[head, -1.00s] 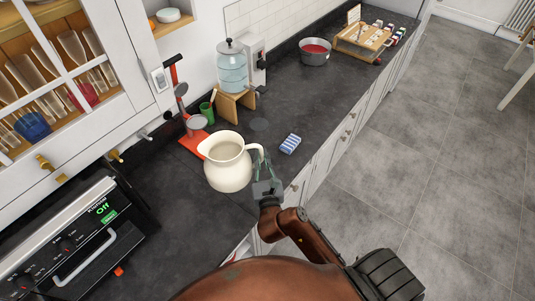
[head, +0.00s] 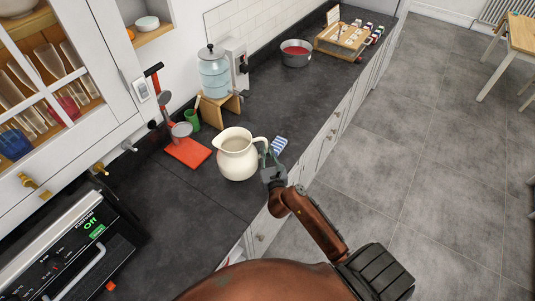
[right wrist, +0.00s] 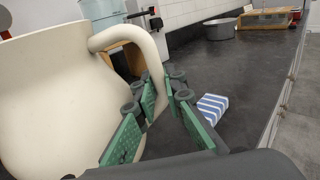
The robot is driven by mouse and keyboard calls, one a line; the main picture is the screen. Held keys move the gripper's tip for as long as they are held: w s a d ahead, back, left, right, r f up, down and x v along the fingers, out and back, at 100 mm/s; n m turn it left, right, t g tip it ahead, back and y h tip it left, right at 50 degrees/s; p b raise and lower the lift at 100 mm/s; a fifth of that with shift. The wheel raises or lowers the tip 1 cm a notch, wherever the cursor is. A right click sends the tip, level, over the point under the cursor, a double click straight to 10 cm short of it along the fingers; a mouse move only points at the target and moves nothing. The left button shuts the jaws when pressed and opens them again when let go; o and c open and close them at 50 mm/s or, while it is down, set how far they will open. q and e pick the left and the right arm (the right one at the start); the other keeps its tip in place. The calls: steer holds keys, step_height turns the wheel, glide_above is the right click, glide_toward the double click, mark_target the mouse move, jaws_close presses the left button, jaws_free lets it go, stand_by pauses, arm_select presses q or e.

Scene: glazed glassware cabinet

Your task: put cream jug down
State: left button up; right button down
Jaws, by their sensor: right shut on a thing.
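The cream jug (head: 236,157) is upright at the dark countertop (head: 185,212), near its front edge. I cannot tell from the head view whether its base touches the counter. In the right wrist view the jug (right wrist: 45,100) fills the left side, with its handle (right wrist: 152,62) coming down between the fingers. My right gripper (head: 268,160) is shut on the handle, on the jug's right side; its green finger pads show in the right wrist view (right wrist: 160,112). My left gripper is not in view.
A blue-and-white striped sponge (head: 279,145) lies just right of the jug. A red-based scale-like stand (head: 188,153), a green cup (head: 192,120) and a water dispenser (head: 214,75) stand behind. A pot (head: 296,53) and wooden rack (head: 343,38) are farther back. The counter between is clear.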

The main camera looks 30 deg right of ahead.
steer(key=shift+w+d, duration=0.1)
steer(key=shift+w, duration=0.05)
steer(key=shift+w+d+f, duration=0.15)
steer(key=shift+f, duration=1.7)
steer(key=shift+f+b, duration=0.2)
steer(key=shift+b, duration=0.1)
steer(key=c, duration=2)
jaws_free()
steer(key=shift+f, duration=0.1)
steer(key=b+v, duration=0.1)
steer(key=v, duration=1.1)
